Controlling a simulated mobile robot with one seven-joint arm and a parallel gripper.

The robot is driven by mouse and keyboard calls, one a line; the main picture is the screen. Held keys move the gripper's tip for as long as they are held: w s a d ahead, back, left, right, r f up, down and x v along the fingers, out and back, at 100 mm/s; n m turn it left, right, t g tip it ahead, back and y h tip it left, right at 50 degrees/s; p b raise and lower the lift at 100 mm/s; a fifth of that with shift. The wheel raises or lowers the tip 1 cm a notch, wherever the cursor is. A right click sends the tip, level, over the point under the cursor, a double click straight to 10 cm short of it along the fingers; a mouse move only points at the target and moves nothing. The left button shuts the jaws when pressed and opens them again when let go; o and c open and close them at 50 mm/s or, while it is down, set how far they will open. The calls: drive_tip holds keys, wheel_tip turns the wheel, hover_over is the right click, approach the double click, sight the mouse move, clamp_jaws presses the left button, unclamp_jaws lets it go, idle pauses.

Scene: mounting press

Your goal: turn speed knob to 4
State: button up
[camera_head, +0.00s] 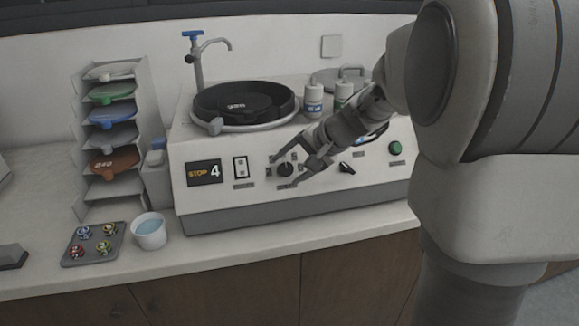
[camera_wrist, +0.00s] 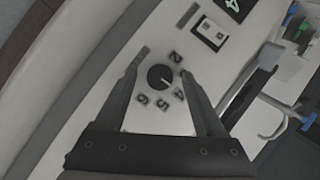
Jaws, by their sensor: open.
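The speed knob (camera_head: 286,169) is a round black dial on the front panel of the white machine. In the wrist view the knob (camera_wrist: 158,76) has printed numbers around it, with 2, 4, 5 and 6 readable. Its small pale mark points to the lower right, roughly toward the 4. The display (camera_head: 204,172) reads "STOP 4". My gripper (camera_head: 286,174) is open at the panel. In the wrist view my gripper (camera_wrist: 158,73) has a finger on each side of the knob, with visible gaps. The right finger hides part of the number ring.
A rocker switch (camera_head: 240,167) sits left of the knob, and a black selector (camera_head: 347,168) and green button (camera_head: 395,147) sit to its right. Bottles (camera_head: 313,100) stand on top. A water cup (camera_head: 149,232) and a small tray (camera_head: 72,262) are on the counter at left.

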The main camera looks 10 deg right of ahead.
drive_tip(key=p+v, duration=0.2)
drive_tip(key=v, duration=1.4)
drive_tip(key=shift+s+d+r+p, duration=0.2)
drive_tip(key=shift+d+p, duration=0.05)
drive_tip(key=shift+p, duration=0.15)
